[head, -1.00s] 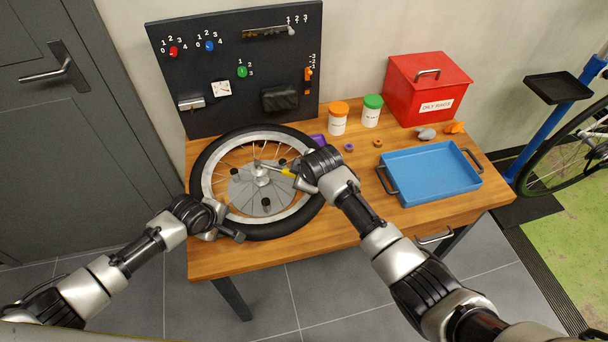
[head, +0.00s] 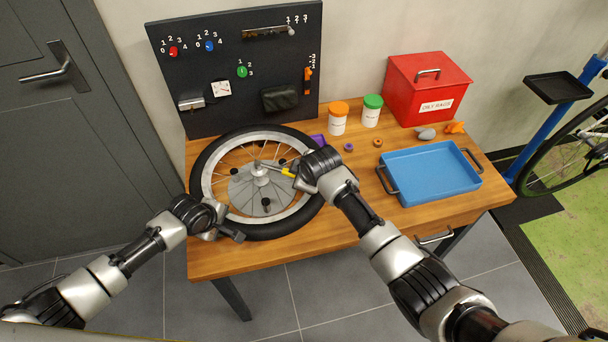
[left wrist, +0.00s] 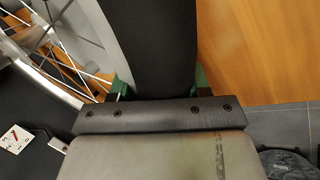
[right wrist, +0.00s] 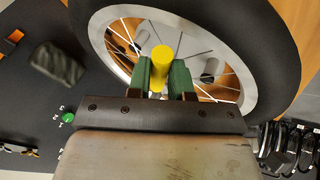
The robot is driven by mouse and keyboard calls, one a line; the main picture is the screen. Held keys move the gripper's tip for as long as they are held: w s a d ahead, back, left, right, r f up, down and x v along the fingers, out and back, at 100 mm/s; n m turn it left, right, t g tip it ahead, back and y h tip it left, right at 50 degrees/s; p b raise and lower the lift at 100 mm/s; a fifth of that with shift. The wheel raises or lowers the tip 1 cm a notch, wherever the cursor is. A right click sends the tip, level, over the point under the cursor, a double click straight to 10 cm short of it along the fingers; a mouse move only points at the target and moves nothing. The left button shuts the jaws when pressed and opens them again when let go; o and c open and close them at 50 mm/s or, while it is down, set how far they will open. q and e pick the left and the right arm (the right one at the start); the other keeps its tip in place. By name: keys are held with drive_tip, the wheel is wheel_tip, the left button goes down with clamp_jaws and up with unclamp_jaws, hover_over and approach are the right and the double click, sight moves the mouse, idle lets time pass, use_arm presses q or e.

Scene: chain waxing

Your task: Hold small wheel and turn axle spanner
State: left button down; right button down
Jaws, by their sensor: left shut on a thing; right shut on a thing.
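The small wheel (head: 286,222) lies flat on the table, with a black tyre, a silver rim and a grey round plate (head: 247,190) at its middle. My left gripper (head: 228,228) is shut on the tyre at the near left edge; the tyre (left wrist: 153,45) also fills the left wrist view's middle. The axle spanner (head: 274,168) has a yellow handle (right wrist: 161,66) and reaches to the wheel's hub (head: 261,172). My right gripper (right wrist: 166,82) is shut on that yellow handle, with green pads on both sides. The spanner's far end is hard to see.
A black pegboard (head: 237,60) with knobs stands behind the wheel. Right of it are two lidded jars (head: 338,122), a red rag box (head: 427,90) and a blue tray (head: 432,173). The table (head: 300,254) is clear in front.

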drive_tip(key=w+d+n+g+y, duration=0.1)
drive_tip(key=w+n+g+y, duration=0.1)
drive_tip(key=w+n, duration=0.4)
drive_tip(key=shift+w, duration=0.65)
drive_tip(key=shift+a+r, duration=0.1)
idle(0.3)
drive_tip(key=c, duration=1)
unclamp_jaws()
drive_tip(key=shift+y, duration=0.3)
drive_tip(key=shift+v, duration=6.05)
